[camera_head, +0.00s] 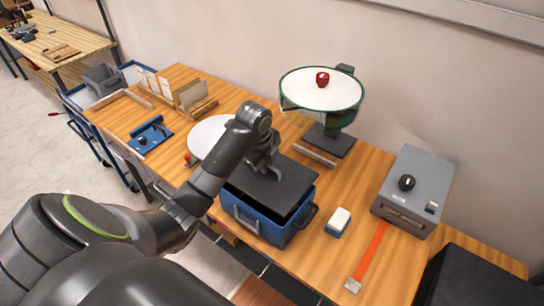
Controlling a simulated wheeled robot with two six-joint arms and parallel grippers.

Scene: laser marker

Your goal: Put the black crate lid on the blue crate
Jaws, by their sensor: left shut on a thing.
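The blue crate (272,232) stands on the wooden table near its front edge, with handles on its sides. The black crate lid (285,184) is over the crate's top and hides most of its opening. A dark gap shows between lid and crate at the front right; I cannot tell whether the lid touches the rim elsewhere. My right gripper is not in view.
A round white-topped stand (322,92) with a red object is behind the crate. A white disc (212,137) lies to its left. A small white-and-blue block (339,221), an orange strip (372,252) and a grey box (414,188) are on the right.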

